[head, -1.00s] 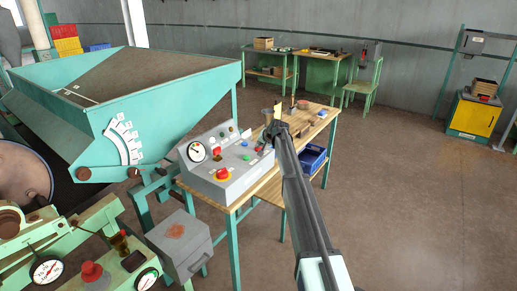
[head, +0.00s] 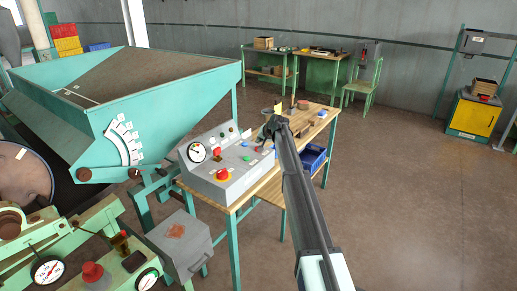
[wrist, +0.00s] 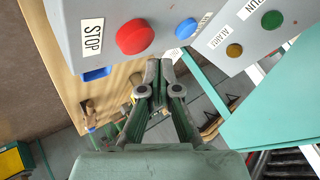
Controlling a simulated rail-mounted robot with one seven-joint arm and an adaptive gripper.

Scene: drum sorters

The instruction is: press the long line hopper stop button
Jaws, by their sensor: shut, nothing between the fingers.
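A grey control box (head: 235,181) stands on a wooden table, with a dial, lamps and several coloured buttons. In the wrist view, a round red button (wrist: 135,37) sits beside a white STOP label (wrist: 92,37) on a grey face. A blue button (wrist: 186,28) is to its right. My gripper (wrist: 158,68) is shut and empty, its tips pointing just below and between the red and blue buttons in that picture. In the head view my gripper (head: 266,136) is above the right end of the control box. Contact with the box is not visible.
The wooden table (head: 262,189) also holds small items behind my gripper. The floor at right is clear.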

